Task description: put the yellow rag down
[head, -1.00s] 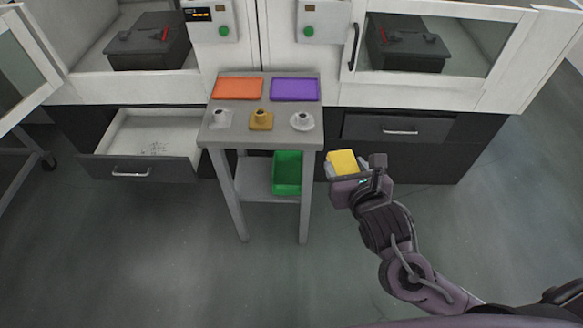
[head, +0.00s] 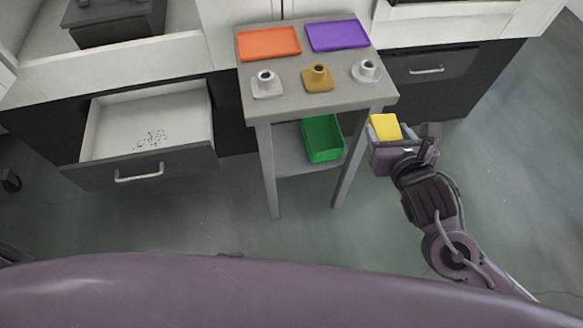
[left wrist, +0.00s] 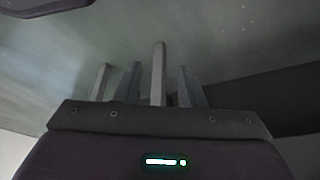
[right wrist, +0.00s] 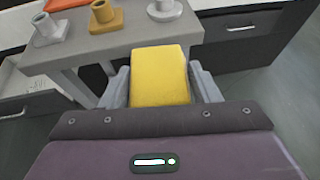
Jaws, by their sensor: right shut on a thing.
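The yellow rag (head: 385,127) is a folded block held in my right gripper (head: 384,120), to the right of the steel table. In the right wrist view, the rag (right wrist: 160,76) sits between the two grey fingers of my right gripper (right wrist: 160,70), which are shut on it. The rag is held in the air in front of the table's right side, touching nothing else that I can see. My left gripper (left wrist: 158,66) is out of the head view; in the left wrist view its fingers stand apart with nothing held between them.
The table top (head: 300,95) carries an orange tray (head: 269,43), a purple tray (head: 337,36) and three small fixtures. A green bin (head: 322,139) is on its lower shelf. An open drawer (head: 145,130) with dark specks juts out at left. Floor at right is clear.

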